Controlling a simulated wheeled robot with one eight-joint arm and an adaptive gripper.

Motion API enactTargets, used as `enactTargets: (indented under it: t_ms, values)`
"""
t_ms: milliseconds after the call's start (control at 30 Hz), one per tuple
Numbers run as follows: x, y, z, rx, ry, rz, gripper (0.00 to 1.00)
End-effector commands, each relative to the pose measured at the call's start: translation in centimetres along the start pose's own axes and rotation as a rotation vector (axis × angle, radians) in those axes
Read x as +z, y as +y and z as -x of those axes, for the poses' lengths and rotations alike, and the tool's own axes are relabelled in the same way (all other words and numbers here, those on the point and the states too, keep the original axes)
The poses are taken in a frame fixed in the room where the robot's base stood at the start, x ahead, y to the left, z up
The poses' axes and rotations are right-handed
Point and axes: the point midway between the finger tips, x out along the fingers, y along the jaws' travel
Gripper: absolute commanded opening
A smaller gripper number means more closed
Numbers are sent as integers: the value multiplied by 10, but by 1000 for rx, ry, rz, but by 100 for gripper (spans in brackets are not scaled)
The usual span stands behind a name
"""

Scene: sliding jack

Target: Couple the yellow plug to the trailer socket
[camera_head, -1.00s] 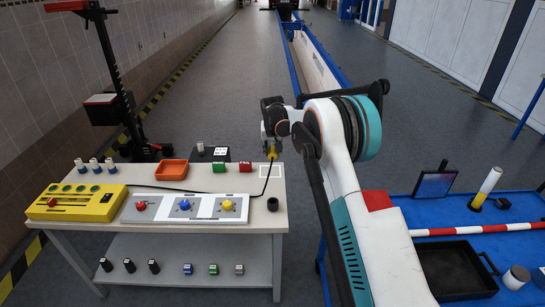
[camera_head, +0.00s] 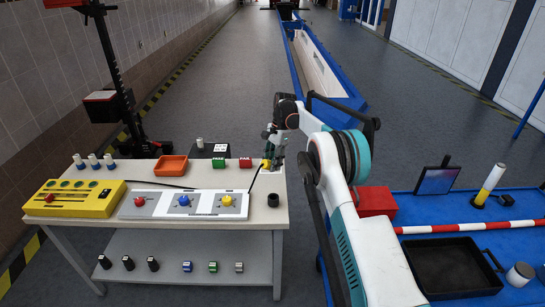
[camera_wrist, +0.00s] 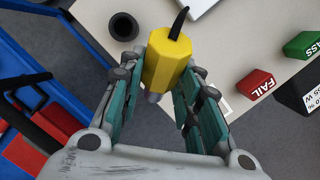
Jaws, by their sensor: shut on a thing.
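The yellow plug (camera_wrist: 166,62) is held between the fingers of my gripper (camera_wrist: 165,75) in the wrist view. The black cable leaves its far end, and a grey tip shows at the end facing my palm. In the head view the plug (camera_head: 266,164) is small and partly covered by my gripper (camera_head: 268,158), over the table's back right corner. I cannot tell for sure which thing is the trailer socket. A dark round hollow piece (camera_head: 273,200) stands at the table's right edge and shows in the wrist view (camera_wrist: 123,26).
A white panel (camera_head: 155,211) with red, blue and yellow pieces and a yellow box (camera_head: 50,207) lie on the table. Green (camera_head: 219,163) and red (camera_head: 245,162) blocks stand beside the plug. An orange tray (camera_head: 170,167) is further left. A blue bench (camera_head: 500,239) lies right.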

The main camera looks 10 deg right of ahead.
Motion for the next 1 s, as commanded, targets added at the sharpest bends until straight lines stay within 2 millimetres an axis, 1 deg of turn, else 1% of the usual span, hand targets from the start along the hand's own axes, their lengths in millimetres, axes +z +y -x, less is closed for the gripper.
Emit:
enactTargets:
  t_ms: [33,200,400,700,1000]
  values:
    - [-1,4,-4,-22,-52,-71,6]
    - [5,16,-12,-116,-236,-306,6]
    - [12,28,-16,-243,-406,-509,6]
    - [22,45,-18,-460,-608,-728,6]
    - [32,68,-13,-679,-767,-870,7]
